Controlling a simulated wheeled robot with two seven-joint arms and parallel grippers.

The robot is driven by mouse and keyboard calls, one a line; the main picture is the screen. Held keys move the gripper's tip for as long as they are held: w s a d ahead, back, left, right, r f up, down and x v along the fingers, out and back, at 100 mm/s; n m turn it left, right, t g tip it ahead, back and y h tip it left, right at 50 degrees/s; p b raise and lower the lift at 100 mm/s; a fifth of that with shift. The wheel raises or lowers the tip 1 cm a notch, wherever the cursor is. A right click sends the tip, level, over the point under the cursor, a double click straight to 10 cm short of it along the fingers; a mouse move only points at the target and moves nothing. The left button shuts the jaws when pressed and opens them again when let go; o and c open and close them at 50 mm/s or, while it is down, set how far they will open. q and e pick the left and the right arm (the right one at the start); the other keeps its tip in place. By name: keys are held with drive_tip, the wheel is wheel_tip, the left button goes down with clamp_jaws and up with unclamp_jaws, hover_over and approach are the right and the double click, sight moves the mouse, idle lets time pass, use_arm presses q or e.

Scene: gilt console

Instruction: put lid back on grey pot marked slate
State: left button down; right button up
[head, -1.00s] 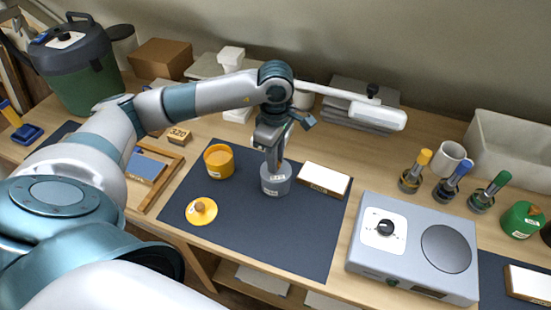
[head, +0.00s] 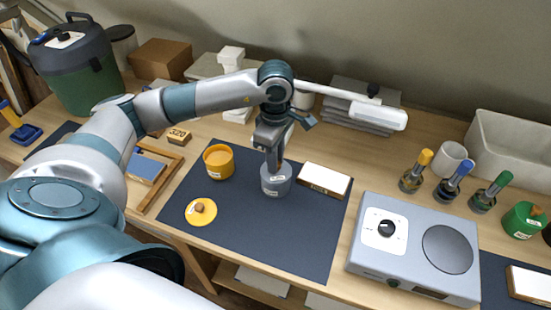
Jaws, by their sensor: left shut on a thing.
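The grey pot (head: 275,187) stands on the dark mat (head: 252,230), with a small white label on its front. My left gripper (head: 271,162) is directly above it, pointing down, shut on what appears to be the grey lid (head: 279,175) at the pot's mouth. The fingers hide most of the lid, and I cannot tell whether it is fully seated. A yellow-orange pot (head: 218,162) stands open to the left. Its yellow lid (head: 201,211) with a brown knob lies on the mat in front. My right gripper is not in view.
A white-topped block (head: 325,179) stands close to the right of the grey pot. A grey hotplate unit (head: 414,246) is farther right. A wooden tray (head: 156,181) lies left of the mat. The front middle of the mat is clear.

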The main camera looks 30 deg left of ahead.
use_arm(q)
drive_tip(key=shift+b, duration=0.35)
idle(0.7)
drive_tip(key=c, duration=1.5)
unclamp_jaws()
drive_tip(key=shift+o, duration=0.7)
drive_tip(key=o, duration=0.4)
drive_tip(key=shift+c, duration=0.2)
drive_tip(key=shift+r, duration=0.1)
drive_tip(key=shift+r, duration=0.4)
drive_tip(key=shift+r+p, duration=1.3)
drive_tip(key=shift+r, duration=1.7)
